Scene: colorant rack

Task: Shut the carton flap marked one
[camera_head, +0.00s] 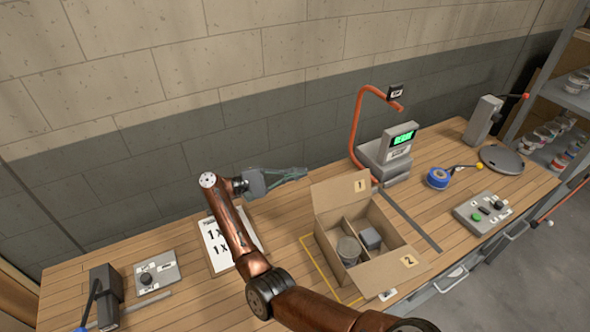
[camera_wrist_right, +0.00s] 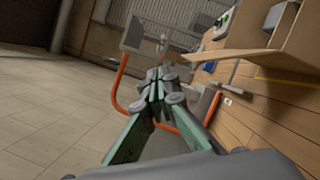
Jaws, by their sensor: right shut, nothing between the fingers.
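The open cardboard carton (camera_head: 392,222) stands on the wooden workbench. Its flap marked one (camera_head: 340,195) stands raised at the back side, with the number label near its upper right corner. The flap marked two (camera_head: 385,272) is folded outward at the front. Inside, a round tin (camera_head: 348,250) and a grey block (camera_head: 370,238) sit in separate compartments. My right gripper (camera_head: 303,173) is shut and empty, to the left of flap one and apart from it. In the right wrist view its fingers (camera_wrist_right: 157,88) are together, with cardboard (camera_wrist_right: 225,57) at upper right. My left gripper is out of view.
A scale with a green display (camera_head: 385,152) and an orange bent tube (camera_head: 357,125) stand behind the carton. Blue tape (camera_head: 438,178) and a button box (camera_head: 484,212) lie to the right. A printed sheet (camera_head: 218,250) lies under my right arm. The wall is close behind.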

